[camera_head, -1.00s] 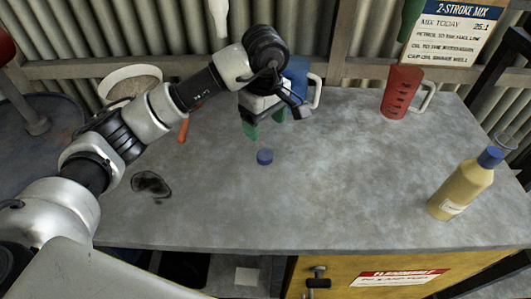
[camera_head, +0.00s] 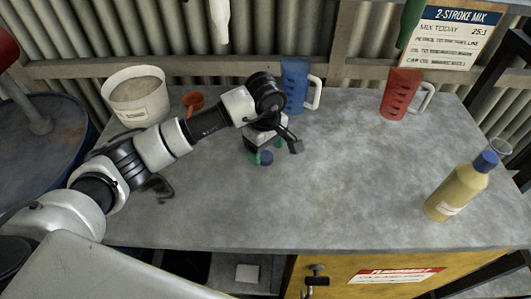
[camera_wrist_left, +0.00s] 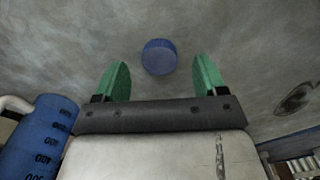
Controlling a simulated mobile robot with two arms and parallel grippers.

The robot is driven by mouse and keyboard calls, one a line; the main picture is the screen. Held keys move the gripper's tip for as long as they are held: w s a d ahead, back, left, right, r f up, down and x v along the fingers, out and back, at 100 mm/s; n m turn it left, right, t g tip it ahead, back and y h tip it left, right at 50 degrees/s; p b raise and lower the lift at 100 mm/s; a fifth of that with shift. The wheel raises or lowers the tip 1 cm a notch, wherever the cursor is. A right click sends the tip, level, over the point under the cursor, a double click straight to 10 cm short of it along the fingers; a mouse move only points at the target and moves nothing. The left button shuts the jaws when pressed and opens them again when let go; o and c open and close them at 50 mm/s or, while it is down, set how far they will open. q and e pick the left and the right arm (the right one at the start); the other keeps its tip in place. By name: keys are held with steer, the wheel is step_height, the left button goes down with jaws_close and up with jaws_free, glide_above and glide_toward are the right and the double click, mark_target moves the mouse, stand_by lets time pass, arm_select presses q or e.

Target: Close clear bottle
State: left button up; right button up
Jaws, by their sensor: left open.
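A small round blue cap (camera_head: 266,158) lies on the grey bench top; it also shows in the left wrist view (camera_wrist_left: 159,57). My left gripper (camera_head: 267,151) is open and empty just above and behind the cap. In the wrist view its green fingertips (camera_wrist_left: 161,78) are spread wider than the cap, which lies centred just ahead of them. A yellowish bottle (camera_head: 455,192) with a blue top stands upright at the right. Behind it, a clear rim (camera_head: 500,147) shows at the right edge, its body mostly hidden. My right gripper is not in view.
A blue jug (camera_head: 294,86) stands behind my gripper and a red jug (camera_head: 398,98) at the back right. A white bucket (camera_head: 138,100) and an orange scoop (camera_head: 193,102) are at the back left. The bench's middle right (camera_head: 360,180) is clear.

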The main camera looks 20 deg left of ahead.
arm_select(q)
steer(key=shift+f, duration=1.1)
steer(key=c, duration=1.1)
steer(key=shift+o, duration=0.2)
steer(key=shift+r, duration=0.1)
steer(key=shift+w+r, duration=0.1)
steer(key=shift+r, duration=0.35)
step_height(320, 180, up, 3)
steer(key=shift+f+b, duration=0.15)
steer(key=shift+b, duration=0.55)
steer(key=s+d+r+b, duration=0.2)
steer(key=s+d+r, duration=0.2)
steer(key=d+r, duration=0.3)
steer(key=d, duration=0.4)
steer(key=shift+r, duration=0.15)
steer(key=shift+w, duration=0.1)
